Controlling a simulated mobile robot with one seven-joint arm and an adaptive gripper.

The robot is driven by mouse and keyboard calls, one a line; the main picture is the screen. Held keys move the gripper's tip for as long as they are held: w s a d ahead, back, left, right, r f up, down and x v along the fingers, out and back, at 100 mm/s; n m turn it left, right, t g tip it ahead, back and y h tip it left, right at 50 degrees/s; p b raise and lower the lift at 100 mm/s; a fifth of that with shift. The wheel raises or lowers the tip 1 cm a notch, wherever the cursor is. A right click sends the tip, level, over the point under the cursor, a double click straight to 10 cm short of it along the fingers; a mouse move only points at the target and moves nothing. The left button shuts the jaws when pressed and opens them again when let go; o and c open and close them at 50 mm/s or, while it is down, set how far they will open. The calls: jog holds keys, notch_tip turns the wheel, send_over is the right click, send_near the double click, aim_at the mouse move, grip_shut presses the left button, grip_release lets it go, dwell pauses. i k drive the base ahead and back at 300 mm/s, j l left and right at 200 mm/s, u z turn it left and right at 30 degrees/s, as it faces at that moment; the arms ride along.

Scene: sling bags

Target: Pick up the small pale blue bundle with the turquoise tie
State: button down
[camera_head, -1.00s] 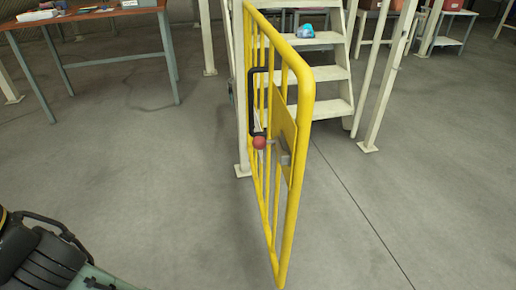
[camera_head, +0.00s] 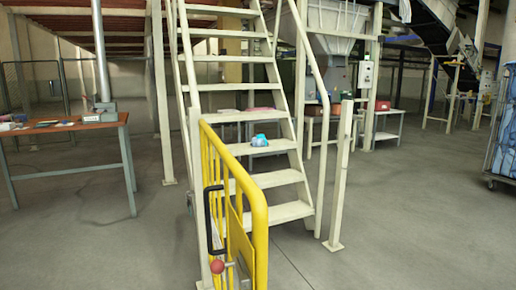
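A small pale blue bundle with turquoise on it (camera_head: 260,140) sits on a step of the cream metal staircase (camera_head: 240,88), towards the right side of that tread. It is small in the picture, so the tie itself is hard to make out. My gripper is not in view.
A yellow barred gate (camera_head: 258,232) with a black handle and red knob stands in front of the stairs' left side. A wooden-topped table (camera_head: 85,124) is at the left. A blue-wrapped cart (camera_head: 503,135) is at the right edge. Floor at front right is clear.

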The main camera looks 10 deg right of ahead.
aim_at(259, 140)
jog(key=i+l+z, duration=0.15)
jog(key=l, duration=0.25)
jog(key=l+z, duration=0.15)
jog(key=l, duration=0.25)
jog(key=i+l+z, duration=0.15)
jog(key=l, duration=0.25)
jog(key=i+l+z, duration=0.25)
jog(key=i+l, duration=0.25)
jog(key=i+l+z, duration=0.25)
jog(key=i, duration=0.25)
jog(key=i+u, duration=0.45)
jog(key=i, duration=0.15)
jog(key=i+l+u, duration=0.3)
jog(key=i+u, duration=0.45)
jog(key=i+l+u, duration=0.15)
jog(key=i+u, duration=0.2)
jog(key=i, duration=0.2)
jog(key=i+l+u, duration=0.65)
jog(key=i, duration=0.35)
jog(key=i+l+u, duration=0.3)
jog(key=i+l, duration=0.3)
jog(key=i, duration=0.1)
